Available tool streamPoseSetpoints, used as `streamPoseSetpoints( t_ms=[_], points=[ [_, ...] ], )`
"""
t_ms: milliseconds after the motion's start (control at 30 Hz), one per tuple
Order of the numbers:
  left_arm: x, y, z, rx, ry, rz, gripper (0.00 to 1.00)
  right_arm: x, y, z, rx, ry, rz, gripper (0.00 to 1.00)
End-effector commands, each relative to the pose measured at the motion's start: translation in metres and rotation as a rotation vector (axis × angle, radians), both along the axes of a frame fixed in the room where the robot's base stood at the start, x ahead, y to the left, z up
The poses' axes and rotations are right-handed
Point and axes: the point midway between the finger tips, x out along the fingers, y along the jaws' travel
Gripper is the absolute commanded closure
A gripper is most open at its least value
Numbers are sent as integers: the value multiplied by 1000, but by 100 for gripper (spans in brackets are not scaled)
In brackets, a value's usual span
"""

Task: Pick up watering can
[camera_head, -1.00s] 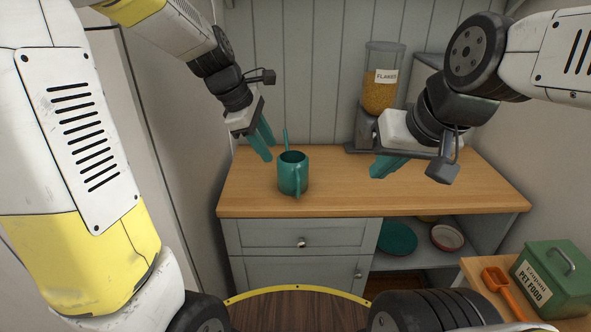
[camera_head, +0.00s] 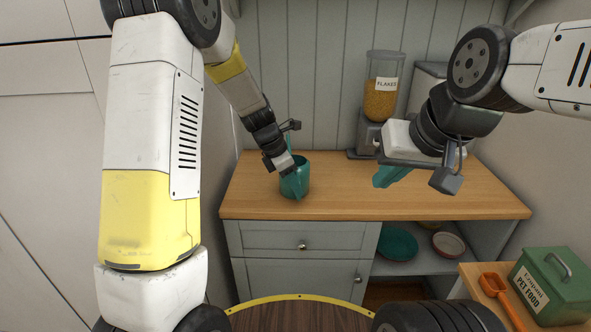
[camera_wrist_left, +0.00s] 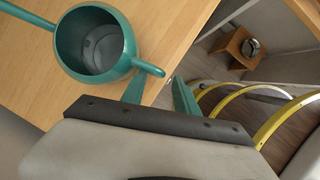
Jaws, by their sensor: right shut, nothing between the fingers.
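The teal watering can (camera_head: 304,178) stands upright on the wooden counter, left of its middle. In the left wrist view the can (camera_wrist_left: 72,50) shows its open, empty-looking top, a long thin spout at upper left and a handle (camera_wrist_left: 150,68) on the right. My left gripper (camera_head: 295,186) is at the can and partly covers it in the head view. In the wrist view its teal fingers (camera_wrist_left: 159,86) are apart, with the handle's end just ahead of the gap. I cannot tell whether they touch it. My right gripper (camera_head: 391,176) is shut and empty above the counter's right part.
A flakes dispenser (camera_head: 381,98) stands at the back of the counter (camera_head: 350,200). Below are a drawer (camera_head: 280,236) and an open shelf with bowls (camera_head: 397,244). A green pet food box (camera_head: 557,280) and an orange scoop (camera_head: 500,292) sit at lower right. The counter between the grippers is clear.

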Motion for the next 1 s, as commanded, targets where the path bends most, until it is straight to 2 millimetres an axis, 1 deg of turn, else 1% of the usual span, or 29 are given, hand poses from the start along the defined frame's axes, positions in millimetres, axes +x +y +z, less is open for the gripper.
streamPoseSetpoints(
  t_ms=[33,200,333,533,567,600,667,733,1000],
  points=[
    [0,-3,-10,0,4,-2,64,0,0,0,0,0,0,100],
    [4,-13,-33,0,3,0,64,0,0,0,0,0,0,100],
    [6,-16,-41,1,1,0,64,0,0,0,0,0,0,100],
    [6,-16,-41,0,0,-1,64,0,0,0,0,0,0,100],
    [6,-16,-41,0,0,-1,66,0,0,0,0,0,0,100],
    [6,-16,-41,0,0,-1,74,0,0,0,0,0,0,100],
    [6,-16,-41,0,0,-1,85,0,0,0,0,0,0,100],
    [6,-16,-41,0,0,-1,99,0,0,0,0,0,0,100],
    [6,-16,-41,0,0,-1,100,0,0,0,0,0,0,100]
  ],
)
